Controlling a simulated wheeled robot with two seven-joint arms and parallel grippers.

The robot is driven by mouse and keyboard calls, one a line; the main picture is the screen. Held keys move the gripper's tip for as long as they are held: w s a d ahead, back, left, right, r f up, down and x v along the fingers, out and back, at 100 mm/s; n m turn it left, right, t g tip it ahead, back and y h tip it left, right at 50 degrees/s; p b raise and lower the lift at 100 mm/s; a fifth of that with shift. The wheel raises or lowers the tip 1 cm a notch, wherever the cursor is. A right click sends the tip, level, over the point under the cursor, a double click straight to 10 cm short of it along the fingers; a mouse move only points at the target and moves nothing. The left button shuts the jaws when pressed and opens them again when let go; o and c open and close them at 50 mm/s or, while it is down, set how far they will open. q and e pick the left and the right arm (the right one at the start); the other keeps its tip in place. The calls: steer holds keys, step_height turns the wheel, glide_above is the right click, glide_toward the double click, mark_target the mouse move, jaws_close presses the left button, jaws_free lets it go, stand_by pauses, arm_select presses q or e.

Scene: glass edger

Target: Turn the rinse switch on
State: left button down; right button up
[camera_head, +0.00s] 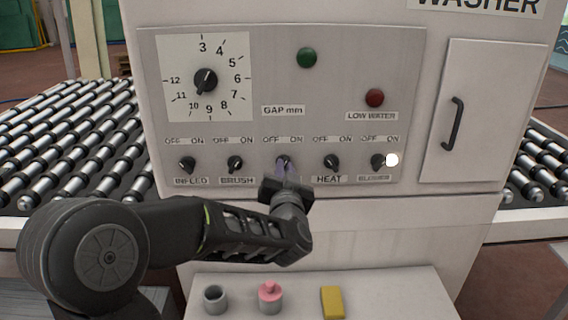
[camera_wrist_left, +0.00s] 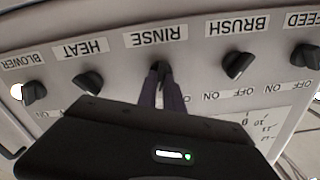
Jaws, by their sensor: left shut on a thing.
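The rinse switch (camera_head: 284,160) is the middle black knob in the row on the washer's pale panel, under OFF and ON marks. My left gripper (camera_head: 286,172) reaches up to it from below and is shut on it, hiding its label in the head view. In the left wrist view, which is upside down, the rinse switch (camera_wrist_left: 160,67) sits between the two slim fingers (camera_wrist_left: 162,82) just by the RINSE label (camera_wrist_left: 156,37). The fingers cover much of the knob, so I cannot tell which way it points. My right gripper is not in view.
Close neighbours are the brush knob (camera_head: 235,163) and heat knob (camera_head: 331,161). A white lamp (camera_head: 392,160) glows beside the blower knob (camera_head: 377,161). Roller conveyors flank the machine.

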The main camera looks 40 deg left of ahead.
arm_select(q)
steer(key=shift+m+p, duration=0.6)
steer(key=shift+m, duration=0.7)
steer(key=c, duration=1.5)
jaws_free()
steer(key=shift+d, duration=0.1)
steer(key=b+v, duration=0.1)
steer(key=v, duration=0.6)
steer(key=shift+s+d, duration=0.2)
steer(key=shift+s, duration=0.1)
